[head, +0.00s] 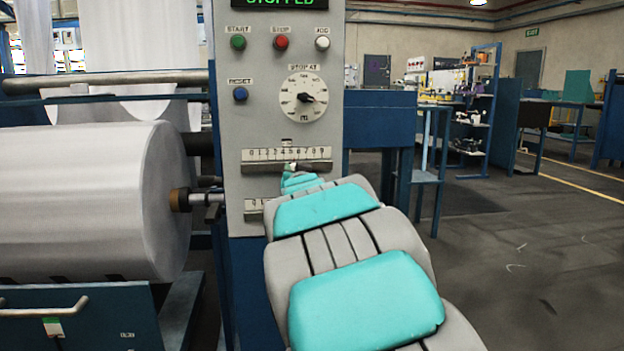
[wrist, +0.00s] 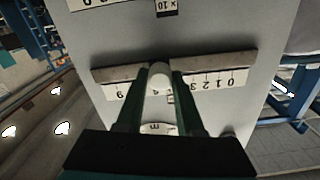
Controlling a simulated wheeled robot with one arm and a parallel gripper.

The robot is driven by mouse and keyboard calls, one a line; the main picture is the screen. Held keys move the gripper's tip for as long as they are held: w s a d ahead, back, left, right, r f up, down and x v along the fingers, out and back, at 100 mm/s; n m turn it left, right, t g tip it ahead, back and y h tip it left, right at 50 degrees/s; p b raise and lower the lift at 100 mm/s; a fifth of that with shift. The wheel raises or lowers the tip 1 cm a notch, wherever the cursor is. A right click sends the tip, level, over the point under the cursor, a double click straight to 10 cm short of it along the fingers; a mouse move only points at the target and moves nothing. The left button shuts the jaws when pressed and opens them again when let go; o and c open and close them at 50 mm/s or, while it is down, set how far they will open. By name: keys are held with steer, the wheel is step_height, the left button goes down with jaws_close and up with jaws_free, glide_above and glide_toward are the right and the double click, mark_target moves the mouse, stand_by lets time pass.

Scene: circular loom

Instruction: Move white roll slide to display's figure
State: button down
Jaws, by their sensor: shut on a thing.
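The white roll slide (wrist: 159,76) is a pale knob on the upper 0–9 scale (head: 287,155) of the grey control panel (head: 222,105). My gripper (wrist: 160,78) is shut on it, one green finger on each side. In the wrist view, upside down, digits 0 to 3 show right of the fingers and 9 to the left; most middle digits are covered. In the head view my gripper (head: 292,168) sits near the scale's middle; the slide's exact digit cannot be read. The display (head: 280,3) shows green "STOPPED", cut by the frame's top; no figure is visible on it.
A second scale (head: 255,204) lies lower, mostly behind my arm. Above are green START (head: 238,42), red STOP (head: 281,42), white JOG (head: 322,43) and blue RESET (head: 240,94) buttons and a dial (head: 303,97). A large white roll (head: 85,200) stands left.

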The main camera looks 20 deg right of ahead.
steer(key=shift+w+a, duration=0.15)
steer(key=shift+a, duration=0.25)
steer(key=c, duration=0.5)
jaws_free()
steer(key=shift+c, duration=0.2)
steer(key=v, duration=0.8)
